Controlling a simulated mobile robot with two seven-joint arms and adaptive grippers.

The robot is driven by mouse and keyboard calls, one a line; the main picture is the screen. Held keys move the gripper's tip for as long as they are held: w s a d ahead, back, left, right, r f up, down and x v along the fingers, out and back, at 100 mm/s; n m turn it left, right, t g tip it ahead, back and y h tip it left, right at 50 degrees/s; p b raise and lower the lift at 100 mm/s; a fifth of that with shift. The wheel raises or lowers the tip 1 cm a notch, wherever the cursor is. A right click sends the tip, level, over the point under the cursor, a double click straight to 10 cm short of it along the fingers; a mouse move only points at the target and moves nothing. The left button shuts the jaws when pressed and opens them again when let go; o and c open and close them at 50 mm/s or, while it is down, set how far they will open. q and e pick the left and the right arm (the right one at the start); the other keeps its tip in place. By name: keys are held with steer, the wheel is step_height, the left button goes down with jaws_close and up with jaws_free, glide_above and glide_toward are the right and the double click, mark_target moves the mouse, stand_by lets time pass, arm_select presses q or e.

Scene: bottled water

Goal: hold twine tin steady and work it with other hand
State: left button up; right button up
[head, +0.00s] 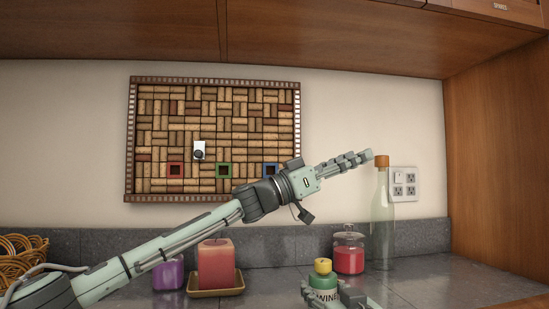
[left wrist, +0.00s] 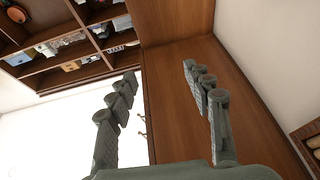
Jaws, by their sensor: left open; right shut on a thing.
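The twine tin (head: 323,281) is green with a yellow top and a label reading "WINE", its first letter hidden. It stands low in the head view, at the bottom edge, and its lower part is cut off or covered. My right gripper (head: 335,294) is shut on it, with grey fingers around its sides. My left gripper (head: 352,161) is high above the tin, by the bottle's cork in the picture. It is open and empty. In the left wrist view its two fingers (left wrist: 160,74) are wide apart with nothing between them.
A clear bottle (head: 382,225) with a cork stands right of the tin. A red-filled jar (head: 348,256), a red candle (head: 216,265) on a tray, a purple candle (head: 168,274) and a wicker basket (head: 20,256) line the counter. A cork board (head: 212,140) hangs behind. The right counter is clear.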

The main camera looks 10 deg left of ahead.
arm_select(q)
steer(key=s+f+m+g+y, duration=0.1)
steer(key=f+g, duration=0.2)
steer(key=f, duration=0.4)
steer(key=a+f+m+g, duration=0.1)
steer(key=f+m+g, duration=0.1)
steer(key=f, duration=0.5)
steer(key=s+a+f+m+g+y, duration=0.1)
steer(key=f+g, duration=0.3)
steer(key=f, duration=0.4)
steer(key=shift+s+a+m+y, duration=0.25)
steer(key=shift+s+m+y, duration=0.1)
steer(key=shift+m, duration=0.15)
steer(key=n+t, duration=0.1)
steer(key=t, duration=0.1)
steer(key=n+t, duration=0.2)
steer(key=shift+w+r, duration=0.1)
steer(key=shift+w, duration=0.25)
steer(key=shift+t, duration=0.3)
steer(key=v, duration=0.6)
steer(key=shift+w+a+r, duration=0.1)
steer(key=shift+a, duration=0.15)
step_height(320, 180, up, 11)
steer(key=a+t, duration=0.1)
steer(key=w+a+r+n+t+y, duration=0.2)
steer(key=w+a+r+n+t, duration=0.5)
steer(key=w+r+t, duration=0.3)
steer(key=shift+a+r+t, duration=0.3)
steer(key=shift+r+t, duration=0.75)
steer(key=shift+t, duration=0.05)
